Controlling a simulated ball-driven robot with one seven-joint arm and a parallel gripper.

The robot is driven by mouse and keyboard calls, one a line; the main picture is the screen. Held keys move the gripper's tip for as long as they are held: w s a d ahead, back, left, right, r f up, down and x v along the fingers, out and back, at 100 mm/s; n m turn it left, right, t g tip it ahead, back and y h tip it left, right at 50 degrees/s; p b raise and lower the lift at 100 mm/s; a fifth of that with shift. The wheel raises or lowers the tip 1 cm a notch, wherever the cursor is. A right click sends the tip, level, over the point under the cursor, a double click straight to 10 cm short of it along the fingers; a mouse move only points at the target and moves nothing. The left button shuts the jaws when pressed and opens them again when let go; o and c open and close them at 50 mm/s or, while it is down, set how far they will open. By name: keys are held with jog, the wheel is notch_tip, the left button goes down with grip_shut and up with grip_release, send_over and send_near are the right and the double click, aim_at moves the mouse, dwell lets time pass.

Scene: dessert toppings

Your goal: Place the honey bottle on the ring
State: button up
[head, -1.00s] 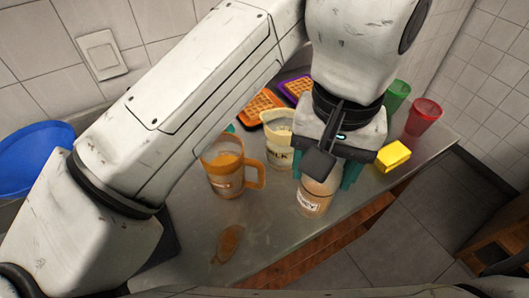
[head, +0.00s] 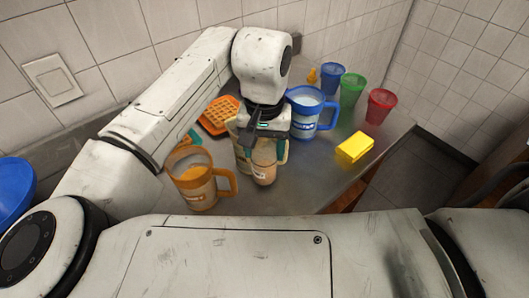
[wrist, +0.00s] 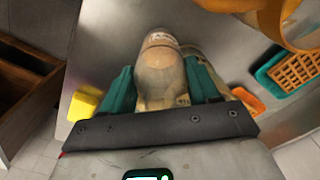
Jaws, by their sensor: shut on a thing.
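The honey bottle (head: 264,168) is a light brown bottle with a pale label. My gripper (head: 263,152) is shut on it, with its teal fingers on either side. In the wrist view the bottle (wrist: 160,75) lies between the teal fingers of my gripper (wrist: 163,88). I cannot tell whether its base touches the counter. The pale milk pitcher (head: 241,158) is close behind and left of it, partly hidden by my gripper. I cannot make out a ring in these views; my arm hides part of the counter.
An orange pitcher (head: 198,182) stands left of the bottle. Behind are a waffle tray (head: 219,115) and a blue pitcher (head: 311,113). Blue (head: 330,77), green (head: 352,88) and red (head: 380,105) cups and a yellow sponge (head: 355,148) are right.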

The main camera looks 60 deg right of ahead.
jog(key=shift+f, duration=1.2)
jog(key=shift+f, duration=0.15)
jog(key=o, duration=1.6)
